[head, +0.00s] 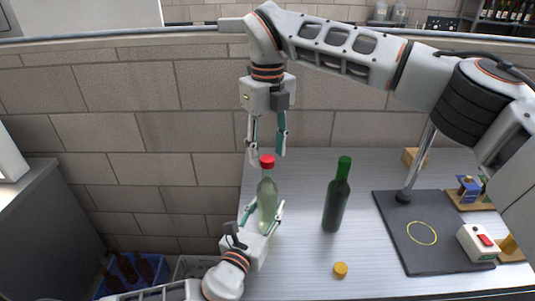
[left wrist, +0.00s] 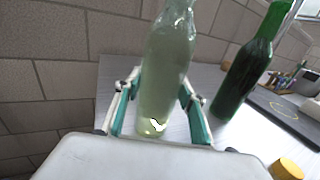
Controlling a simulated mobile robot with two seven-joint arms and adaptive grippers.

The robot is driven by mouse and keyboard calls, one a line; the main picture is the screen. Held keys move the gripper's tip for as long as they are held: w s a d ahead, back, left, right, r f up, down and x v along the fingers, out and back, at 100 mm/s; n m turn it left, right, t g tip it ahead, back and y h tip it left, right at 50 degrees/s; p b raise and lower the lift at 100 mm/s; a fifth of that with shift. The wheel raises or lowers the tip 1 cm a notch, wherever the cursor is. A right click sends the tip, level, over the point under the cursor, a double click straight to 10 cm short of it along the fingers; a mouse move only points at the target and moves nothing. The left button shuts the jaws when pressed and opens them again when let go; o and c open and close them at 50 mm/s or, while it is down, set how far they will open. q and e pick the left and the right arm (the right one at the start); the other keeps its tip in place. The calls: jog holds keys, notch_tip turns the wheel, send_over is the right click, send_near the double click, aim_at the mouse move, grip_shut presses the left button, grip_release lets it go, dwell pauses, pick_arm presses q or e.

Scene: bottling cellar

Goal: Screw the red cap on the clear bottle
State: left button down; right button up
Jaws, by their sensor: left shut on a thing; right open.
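The clear bottle (head: 267,200) stands upright near the left edge of the metal table. The red cap (head: 267,162) sits on top of its neck; how tightly it is seated cannot be told. My left gripper (head: 263,213) is shut around the lower body of the clear bottle. The left wrist view shows the bottle (left wrist: 166,70) between the fingers, with its top out of frame. My right gripper (head: 267,153) points down from above, open, with its fingertips at about the height of the red cap, one on each side.
A green bottle (head: 337,195) stands to the right, and a yellow cap (head: 340,269) lies in front of it. A dark stand base (head: 421,250) with a pole and a red-button box (head: 478,243) are farther right. A blue crate (head: 133,276) is at lower left.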

notch_tip(320, 180, up, 10)
jog(key=shift+r, duration=0.25)
pick_arm(q)
jog(key=c, duration=1.2)
grip_release()
jog(key=v, duration=1.2)
jog(key=shift+f, duration=0.1)
